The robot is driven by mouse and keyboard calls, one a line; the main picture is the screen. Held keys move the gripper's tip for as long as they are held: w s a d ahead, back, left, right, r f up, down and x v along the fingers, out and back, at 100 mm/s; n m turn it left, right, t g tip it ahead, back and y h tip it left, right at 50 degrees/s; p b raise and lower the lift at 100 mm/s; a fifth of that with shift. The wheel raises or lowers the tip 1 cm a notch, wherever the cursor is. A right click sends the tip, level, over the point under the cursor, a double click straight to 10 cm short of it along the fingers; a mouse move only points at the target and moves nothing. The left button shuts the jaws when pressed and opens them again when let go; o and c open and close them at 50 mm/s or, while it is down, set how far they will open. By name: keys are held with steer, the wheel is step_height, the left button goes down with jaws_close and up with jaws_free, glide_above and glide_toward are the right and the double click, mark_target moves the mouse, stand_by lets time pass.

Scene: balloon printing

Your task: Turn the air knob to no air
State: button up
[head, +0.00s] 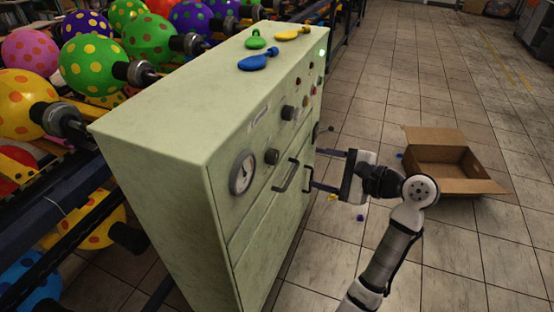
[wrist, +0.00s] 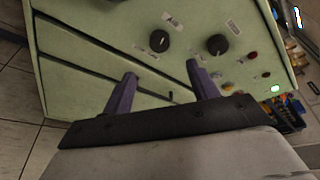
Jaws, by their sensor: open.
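The pale green control cabinet (head: 190,135) stands in the middle of the head view. Its front carries two black knobs, a nearer one (head: 272,156) beside the round gauge (head: 242,172) and a farther one (head: 288,112). In the wrist view, the left knob (wrist: 159,41) bears a light mark, and the right knob (wrist: 217,45) is beside it. My gripper (head: 329,170) is open and empty in front of the cabinet, below the knobs. Its two fingers (wrist: 161,70) point at the cabinet front, with nothing between them.
Dark handles (head: 287,175) stick out from the cabinet front near my fingers. Blue (head: 258,60), green and yellow deflated balloons lie on top. Inflated dotted balloons (head: 148,40) fill the machine behind. An open cardboard box (head: 437,168) sits on the tiled floor, otherwise mostly clear at right.

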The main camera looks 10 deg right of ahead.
mark_target(277, 158)
steer(key=p+x, duration=0.1)
steer(key=x, duration=1.1)
steer(key=shift+a, duration=0.1)
steer(key=c, duration=1)
